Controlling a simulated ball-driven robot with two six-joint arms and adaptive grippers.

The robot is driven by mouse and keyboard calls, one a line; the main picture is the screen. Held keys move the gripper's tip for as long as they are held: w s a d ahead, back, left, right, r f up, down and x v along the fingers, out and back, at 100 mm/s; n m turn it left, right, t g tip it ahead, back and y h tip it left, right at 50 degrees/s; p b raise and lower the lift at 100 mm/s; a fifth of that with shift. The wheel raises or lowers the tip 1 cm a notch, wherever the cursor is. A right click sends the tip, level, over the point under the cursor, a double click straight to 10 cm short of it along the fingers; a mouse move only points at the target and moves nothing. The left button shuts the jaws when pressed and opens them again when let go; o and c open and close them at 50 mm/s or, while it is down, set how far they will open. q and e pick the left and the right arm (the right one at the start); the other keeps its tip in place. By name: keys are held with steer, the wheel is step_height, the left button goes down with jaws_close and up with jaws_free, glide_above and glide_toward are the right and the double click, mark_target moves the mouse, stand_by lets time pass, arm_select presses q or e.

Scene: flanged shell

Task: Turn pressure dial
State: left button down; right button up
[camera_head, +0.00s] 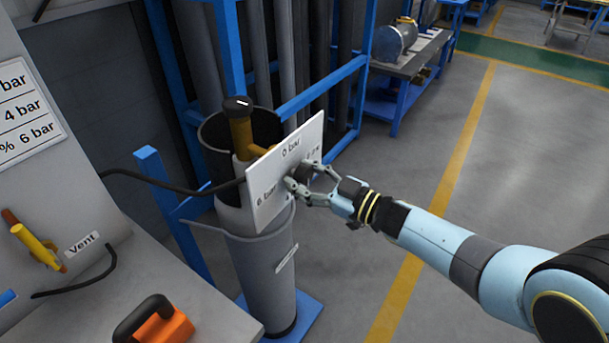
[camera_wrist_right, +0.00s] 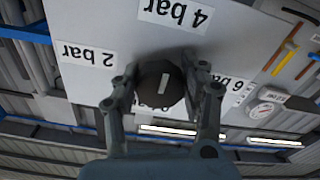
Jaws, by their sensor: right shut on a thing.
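The pressure dial is a round black knob (camera_wrist_right: 160,83) with a white line mark, in the middle of a white panel (camera_wrist_right: 110,30). In the wrist view, labels for 2, 4 and 6 bar show upside down around it; a "0 bar" label is partly hidden behind the knob. The line runs near upright in that view; which end points is unclear. In the head view the panel (camera_head: 262,205) is tilted, and my right gripper (camera_head: 302,178) reaches it from the right. Its two fingers are shut on the dial from both sides. My left gripper is out of view.
The panel is by a brass valve (camera_head: 240,130) with a black cap, above a grey cylinder (camera_head: 262,280). A black hose (camera_head: 150,183) runs in from the left. An orange block (camera_head: 165,328) lies on the grey bench. Floor at the right is clear.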

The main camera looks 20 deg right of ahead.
steer(key=shift+f, duration=0.1)
stand_by(0.3)
steer(key=o, duration=1.2)
steer(key=shift+s+d, duration=0.1)
steer(key=v, duration=1.1)
steer(key=shift+s+d, duration=0.25)
steer(key=shift+s, duration=0.05)
